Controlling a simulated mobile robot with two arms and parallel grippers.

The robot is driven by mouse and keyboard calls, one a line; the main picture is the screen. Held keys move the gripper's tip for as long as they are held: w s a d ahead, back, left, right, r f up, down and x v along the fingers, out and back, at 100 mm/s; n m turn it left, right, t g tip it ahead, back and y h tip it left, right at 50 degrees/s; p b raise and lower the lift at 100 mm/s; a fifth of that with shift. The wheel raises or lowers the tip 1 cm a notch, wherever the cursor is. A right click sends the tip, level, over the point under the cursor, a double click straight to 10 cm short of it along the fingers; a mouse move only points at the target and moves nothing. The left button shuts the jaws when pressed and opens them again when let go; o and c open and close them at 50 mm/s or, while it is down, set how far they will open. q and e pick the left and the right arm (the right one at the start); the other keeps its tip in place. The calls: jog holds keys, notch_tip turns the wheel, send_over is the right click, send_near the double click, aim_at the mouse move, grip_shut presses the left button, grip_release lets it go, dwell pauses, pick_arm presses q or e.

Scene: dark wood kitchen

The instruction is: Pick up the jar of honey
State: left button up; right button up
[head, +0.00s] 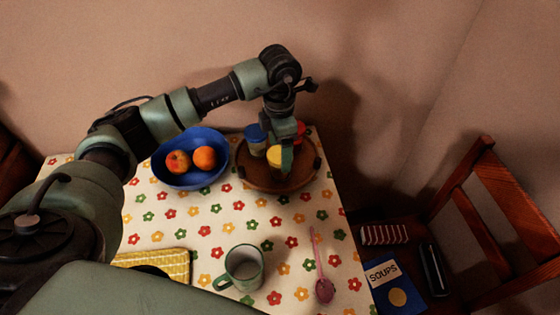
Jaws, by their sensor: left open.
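A jar with a yellow lid (275,154), which may be the honey, stands on a round brown tray (258,181) at the table's far right part. A jar with a blue lid (255,134) stands beside it to the left. A red-lidded item (300,129) shows behind, partly covered by my gripper. My left gripper (286,162) reaches down from above at the yellow-lidded jar and is open. One finger overlaps the jar's right side in the picture; I cannot tell if it touches. The labels are not readable. My right gripper is not in view.
A blue bowl (164,179) with an apple and an orange stands left of the tray. A green-rimmed mug (244,266), a pink spoon (321,275) and a yellow cloth (170,262) lie nearer.

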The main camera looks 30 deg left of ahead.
aim_at(279, 154)
pick_arm(q)
notch_tip(279, 154, down, 4)
jog(key=shift+a+r, duration=0.1)
jog(key=shift+r, duration=0.15)
jog(key=shift+w+r, duration=0.1)
jog(key=c, duration=1.7)
